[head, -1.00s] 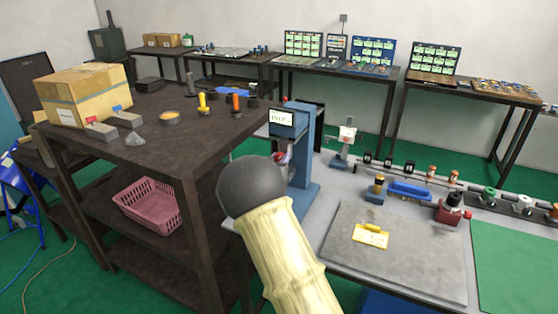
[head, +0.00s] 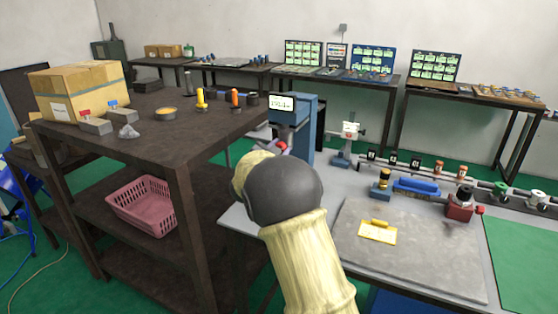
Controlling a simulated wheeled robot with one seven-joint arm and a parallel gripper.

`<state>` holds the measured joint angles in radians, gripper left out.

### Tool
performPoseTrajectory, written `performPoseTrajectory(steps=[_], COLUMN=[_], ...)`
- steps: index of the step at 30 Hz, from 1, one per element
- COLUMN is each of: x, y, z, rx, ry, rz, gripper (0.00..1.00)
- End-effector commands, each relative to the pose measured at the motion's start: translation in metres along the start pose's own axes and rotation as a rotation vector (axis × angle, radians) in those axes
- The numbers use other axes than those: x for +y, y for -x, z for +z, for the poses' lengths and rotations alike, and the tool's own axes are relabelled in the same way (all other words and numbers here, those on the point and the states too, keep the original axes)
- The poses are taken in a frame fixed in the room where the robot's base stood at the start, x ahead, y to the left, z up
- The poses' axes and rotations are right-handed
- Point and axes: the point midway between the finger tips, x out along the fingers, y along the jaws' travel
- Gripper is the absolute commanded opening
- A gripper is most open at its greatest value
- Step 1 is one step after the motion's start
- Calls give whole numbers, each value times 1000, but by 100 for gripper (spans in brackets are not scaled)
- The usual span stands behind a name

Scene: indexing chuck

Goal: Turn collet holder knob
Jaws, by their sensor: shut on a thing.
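A red block with a black cylinder on top, which looks like the collet holder (head: 459,207), stands at the back right corner of the grey plate on the bench. A round red knob (head: 479,210) sticks out of its right side. My arm, in a cream sleeve with a dark joint, rises from the bottom middle and bends away to the left behind that joint. Nothing of mine is seen touching the red knob.
A grey plate (head: 400,265) with a yellow tag (head: 378,233) lies on the bench. A blue press-like stand with a display (head: 282,103) rises behind my arm. A dark shelf (head: 150,135) with boxes and a pink basket (head: 145,205) is at left. A green mat (head: 525,250) is at right.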

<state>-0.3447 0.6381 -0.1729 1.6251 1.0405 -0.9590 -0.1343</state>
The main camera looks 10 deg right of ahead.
Motion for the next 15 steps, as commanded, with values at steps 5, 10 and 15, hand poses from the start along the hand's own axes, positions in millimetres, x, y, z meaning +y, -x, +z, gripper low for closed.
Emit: performPoseTrajectory(steps=[5,10,15], x=[3,3,3], y=[0,0,0], z=[5,5,5], rx=[8,15,22], ry=[-170,-331,-492], rz=[1,3,4], gripper=[7,7,7])
